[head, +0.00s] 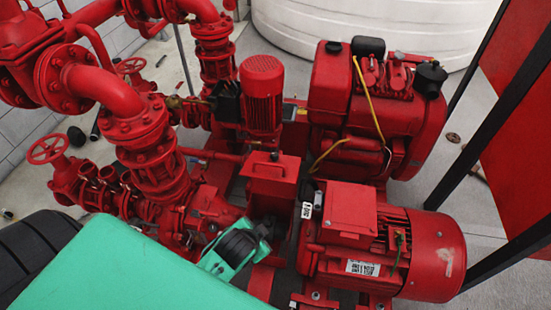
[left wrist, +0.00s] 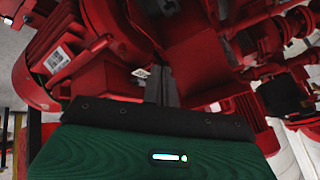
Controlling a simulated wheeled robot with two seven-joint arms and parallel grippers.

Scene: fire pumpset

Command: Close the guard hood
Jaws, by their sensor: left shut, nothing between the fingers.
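The guard hood (head: 272,182) appears to be the red box-like cover between the pump and the red motor (head: 430,255) in the head view. A dark gap shows below it; its exact angle is unclear. My left gripper (head: 264,228), green and black, is just below and in front of the hood. It is shut and empty; I cannot tell whether it touches the hood. In the left wrist view, dark fingers (left wrist: 160,86) point at red metal parts close by. My right gripper is not in view.
Red pipes and a valve wheel (head: 48,149) crowd the left. A red engine (head: 375,115) with a yellow cable stands behind the motor. A white tank (head: 370,25) is at the back. Black frame bars (head: 480,160) stand at the right. Room around the hood is tight.

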